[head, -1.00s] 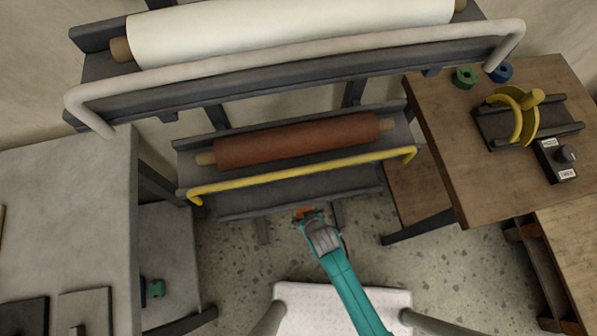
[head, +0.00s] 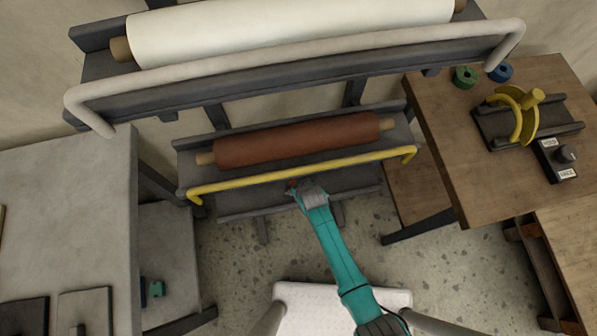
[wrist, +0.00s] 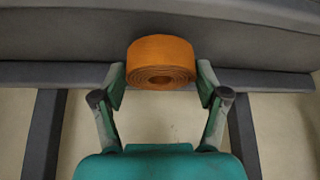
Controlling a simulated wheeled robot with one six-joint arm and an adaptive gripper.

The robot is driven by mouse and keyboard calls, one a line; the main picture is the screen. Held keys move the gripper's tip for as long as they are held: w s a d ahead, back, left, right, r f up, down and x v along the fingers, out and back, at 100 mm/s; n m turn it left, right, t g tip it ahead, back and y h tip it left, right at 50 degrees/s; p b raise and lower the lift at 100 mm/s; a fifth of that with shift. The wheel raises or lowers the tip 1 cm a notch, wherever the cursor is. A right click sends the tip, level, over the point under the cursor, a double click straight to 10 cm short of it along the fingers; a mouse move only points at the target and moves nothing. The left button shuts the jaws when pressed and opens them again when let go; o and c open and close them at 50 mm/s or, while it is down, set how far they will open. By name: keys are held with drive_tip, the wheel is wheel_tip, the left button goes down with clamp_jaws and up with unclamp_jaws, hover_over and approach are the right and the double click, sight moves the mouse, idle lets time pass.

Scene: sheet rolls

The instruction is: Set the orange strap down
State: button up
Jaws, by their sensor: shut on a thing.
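The orange strap (wrist: 161,62) is a coiled roll with a small hole, in the wrist view. It sits between the two fingertips of my gripper (wrist: 162,84), which is shut on it. The lower tray (wrist: 60,40) of the dark rack fills the picture behind the strap; I cannot tell whether they touch. In the head view my gripper (head: 293,188) is over the front part of that tray, just below the yellow bar.
A yellow bar (head: 300,174) runs across the lower rack in front of a brown roll (head: 297,141). A white roll (head: 290,28) and pale bar lie above. A wooden table (head: 450,140) stands right, a grey bench (head: 65,210) left. Speckled floor is open below the rack.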

drive_tip(key=shift+f, duration=0.75)
drive_tip(key=shift+w+f, duration=0.2)
drive_tip(key=shift+f, duration=0.15)
drive_tip(key=shift+f, duration=0.15)
drive_tip(key=o, duration=1.2)
drive_tip(key=shift+c, duration=0.2)
drive_tip(key=v, duration=1.2)
